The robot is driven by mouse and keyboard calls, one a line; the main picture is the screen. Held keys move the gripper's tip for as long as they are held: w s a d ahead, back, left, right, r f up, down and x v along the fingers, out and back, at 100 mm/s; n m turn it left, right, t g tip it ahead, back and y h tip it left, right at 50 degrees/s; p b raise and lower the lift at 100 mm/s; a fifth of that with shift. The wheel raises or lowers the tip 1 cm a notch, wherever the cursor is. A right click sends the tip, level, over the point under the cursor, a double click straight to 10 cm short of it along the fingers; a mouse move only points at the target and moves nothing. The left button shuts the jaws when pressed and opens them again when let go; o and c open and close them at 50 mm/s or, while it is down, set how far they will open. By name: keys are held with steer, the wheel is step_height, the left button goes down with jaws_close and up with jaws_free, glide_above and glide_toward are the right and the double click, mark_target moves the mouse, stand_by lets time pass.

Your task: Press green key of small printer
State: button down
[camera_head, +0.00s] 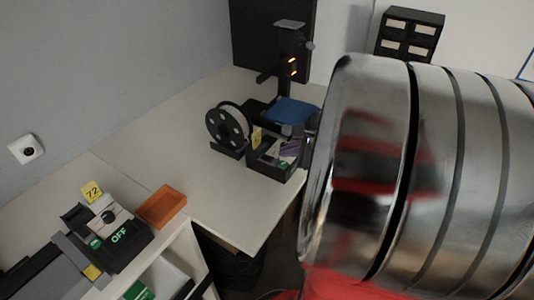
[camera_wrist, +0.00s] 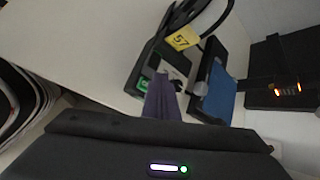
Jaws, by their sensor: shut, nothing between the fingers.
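A small black box-shaped device (camera_head: 270,167), which looks like the small printer, sits on the white table beside a spool. It has a yellow tag, which reads 57 in the wrist view. In the wrist view the device (camera_wrist: 148,62) shows a green key (camera_wrist: 143,84) at its near left edge. My gripper (camera_wrist: 163,94) is shut and empty, with its dark purple fingers just right of the green key and overlapping the device. I cannot tell whether they touch it. In the head view, the fingers (camera_head: 291,148) appear over the device's right part, and my arm hides the area further right.
A black 3D printer (camera_head: 285,75) with a blue bed (camera_head: 292,111) stands behind. A filament spool (camera_head: 228,125) is left of the device. At lower left are another device (camera_head: 110,220) tagged 72, reading OFF, and an orange tray (camera_head: 161,207). The table's front middle is clear.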

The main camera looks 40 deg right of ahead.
mark_target(286, 166)
steer(key=shift+r, duration=2)
steer(key=a+n+g+y, duration=0.25)
steer(key=a+n, duration=0.85)
steer(key=a, duration=0.6)
steer(key=s+a+r+n+g+h, duration=0.1)
steer(key=s+a+r+n+h, duration=0.1)
steer(key=s+a+n, duration=0.6)
steer(key=a+n, duration=0.2)
steer(key=n, duration=0.5)
steer(key=shift+s+a+n+h, duration=0.35)
steer(key=shift+s+a+n, duration=0.05)
steer(key=shift+r, duration=0.1)
